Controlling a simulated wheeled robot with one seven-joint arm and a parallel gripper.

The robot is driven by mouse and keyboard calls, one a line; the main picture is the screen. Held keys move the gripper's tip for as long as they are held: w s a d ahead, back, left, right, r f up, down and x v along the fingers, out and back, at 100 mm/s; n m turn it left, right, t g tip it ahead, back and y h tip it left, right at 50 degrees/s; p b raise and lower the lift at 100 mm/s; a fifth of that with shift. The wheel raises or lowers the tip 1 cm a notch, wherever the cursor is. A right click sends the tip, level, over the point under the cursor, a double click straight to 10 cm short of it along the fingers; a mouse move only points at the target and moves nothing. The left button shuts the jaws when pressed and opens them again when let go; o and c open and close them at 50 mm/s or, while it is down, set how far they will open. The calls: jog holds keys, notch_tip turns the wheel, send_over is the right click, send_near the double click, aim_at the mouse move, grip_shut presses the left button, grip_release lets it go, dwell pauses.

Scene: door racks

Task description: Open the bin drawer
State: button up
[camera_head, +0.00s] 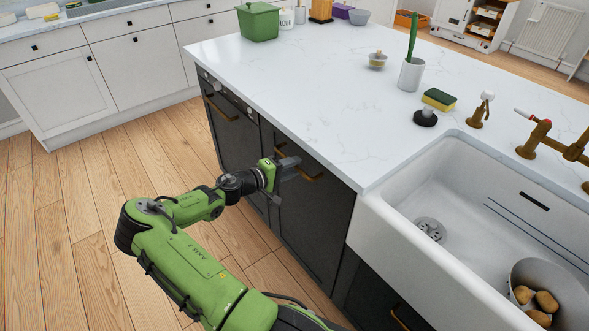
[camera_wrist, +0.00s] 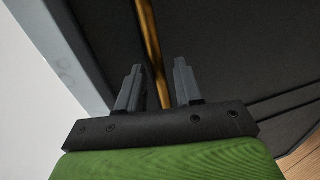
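My gripper (camera_head: 288,164) is at a tall dark front (camera_head: 306,215) in the island's side, below the white worktop. A brass bar handle (camera_head: 315,177) near this front's top edge is partly hidden by my gripper. I cannot tell for certain that this front is the bin drawer. In the wrist view the two fingers of my gripper (camera_wrist: 158,66) stand apart, with the brass handle (camera_wrist: 150,45) running through the gap between them. Neither finger is clearly pressed on the handle. The dark front looks shut.
Another dark front with a brass handle (camera_head: 222,110) lies to the left. The white sink (camera_head: 450,235) juts out at the right, over a lower dark front with a handle (camera_head: 399,319). The white worktop (camera_head: 330,95) overhangs above. The wooden floor (camera_head: 75,215) is clear at left.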

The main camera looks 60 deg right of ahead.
jog(key=shift+x, duration=0.8)
jog(key=shift+c, duration=0.4)
grip_shut()
jog(key=shift+a, duration=0.15)
